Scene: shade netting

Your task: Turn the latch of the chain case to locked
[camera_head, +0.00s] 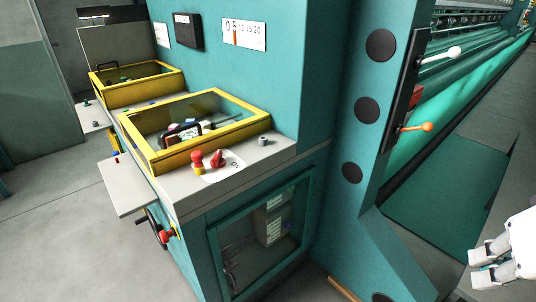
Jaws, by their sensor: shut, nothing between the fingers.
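The chain case is not plainly marked. A windowed door (222,262) in a teal frame is low on the machine, with grey parts dimly visible behind the pane. No latch can be made out clearly on it. On the ledge above, a red turning knob (218,159) sits on a white plate with markings too small to read. A red and yellow knob (197,160) stands just left of it. My gripper (476,268) is at the lower right edge, shut and empty, far from the door and the knobs. Part of it is cut off by the frame.
Yellow-framed glass-topped boxes (165,158) stand on the ledge. A white shelf (125,188) and a handwheel (157,232) stick out at left. An orange-knobbed lever (416,127) and a white-knobbed lever (440,56) project from the teal column. Grey floor is open at left.

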